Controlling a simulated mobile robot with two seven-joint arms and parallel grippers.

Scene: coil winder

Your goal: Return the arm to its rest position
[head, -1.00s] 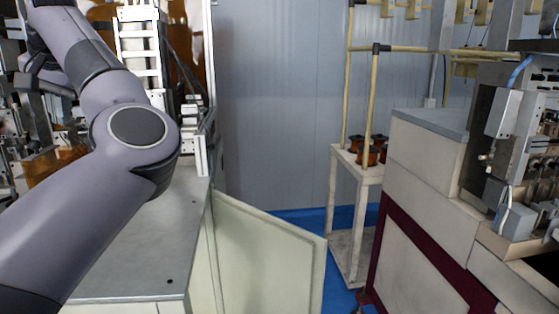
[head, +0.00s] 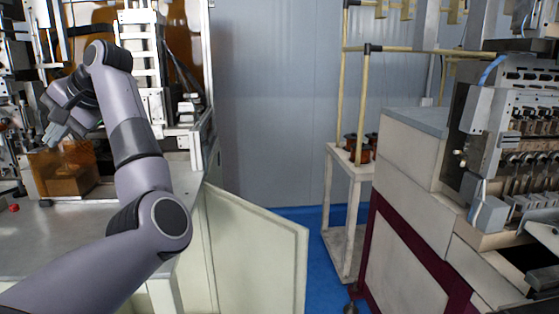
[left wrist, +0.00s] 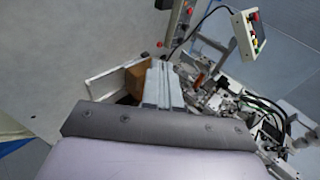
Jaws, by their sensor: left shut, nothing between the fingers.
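My left arm comes in from the left in the head view and bends upward at the elbow. My left gripper (head: 50,138) hangs at the upper left, above the worktable (head: 60,228). Its fingers are together with nothing between them. The gripper also shows in the left wrist view (left wrist: 160,68), with its grey fingers side by side. A brown box (head: 72,180) stands on the worktable below the gripper, apart from it. My right gripper is not in view.
Machine parts (head: 140,60) stand close behind my left arm. An open cabinet door (head: 255,250) juts out at the middle. A winding machine (head: 500,160) stands at the right. A small stand (head: 346,185) holds copper-coloured spools (head: 358,146). Blue floor lies between.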

